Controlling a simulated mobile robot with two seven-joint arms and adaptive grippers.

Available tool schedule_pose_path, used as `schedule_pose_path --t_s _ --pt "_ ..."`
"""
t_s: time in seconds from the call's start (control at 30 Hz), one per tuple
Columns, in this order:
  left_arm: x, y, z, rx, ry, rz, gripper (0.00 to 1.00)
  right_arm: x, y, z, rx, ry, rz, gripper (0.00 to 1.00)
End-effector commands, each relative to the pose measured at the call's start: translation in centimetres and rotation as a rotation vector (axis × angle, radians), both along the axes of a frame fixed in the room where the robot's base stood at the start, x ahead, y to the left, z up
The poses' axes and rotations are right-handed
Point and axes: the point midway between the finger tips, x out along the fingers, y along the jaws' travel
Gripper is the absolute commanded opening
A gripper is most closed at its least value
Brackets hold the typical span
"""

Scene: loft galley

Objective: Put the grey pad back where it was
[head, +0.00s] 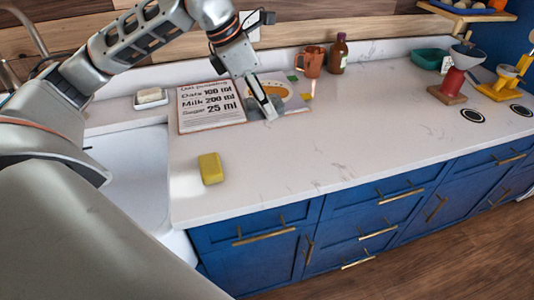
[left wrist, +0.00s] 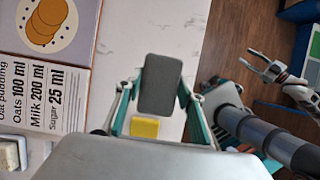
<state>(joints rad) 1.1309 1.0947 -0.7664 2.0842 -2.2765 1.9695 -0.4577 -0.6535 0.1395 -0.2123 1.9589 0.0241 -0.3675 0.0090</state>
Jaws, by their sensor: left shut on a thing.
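The grey pad (left wrist: 160,85) shows in the left wrist view as a dark grey rounded slab. It is between the two fingers of my left gripper (left wrist: 158,98), which is shut on it. In the head view my left gripper (head: 268,110) is over the counter at the front edge of the open recipe book (head: 212,108). The pad is hard to make out there, and I cannot tell its height above the counter. My right gripper (left wrist: 262,66) shows in the left wrist view, out over the wooden floor, with its fingers apart and empty.
A yellow sponge (head: 210,168) lies on the white counter (head: 320,145) near the sink (head: 135,170). A soap dish (head: 150,98) stands behind the sink. A copper mug (head: 312,62) and brown bottle (head: 338,54) stand at the back. The counter's middle is clear.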

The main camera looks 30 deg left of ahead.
Motion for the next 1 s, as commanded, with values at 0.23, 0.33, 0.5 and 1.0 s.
schedule_pose_path --t_s 0.23,0.33,0.5,1.0 --pt "-0.1 0.0 -6.0 0.001 0.006 0.001 0.21 -0.2 0.0 -0.6 -0.002 0.008 0.001 0.4" --pt "-0.1 0.0 -8.2 0.0 0.005 -0.002 0.21 0.1 0.0 -0.4 -0.001 0.001 0.001 0.4" --pt "-0.1 0.0 -11.3 0.0 0.004 0.0 0.21 0.4 0.1 0.3 0.001 -0.011 0.002 0.4" --pt "0.0 0.0 -16.3 0.0 0.0 0.0 0.21 0.4 0.0 0.3 0.0 -0.009 0.001 0.4"
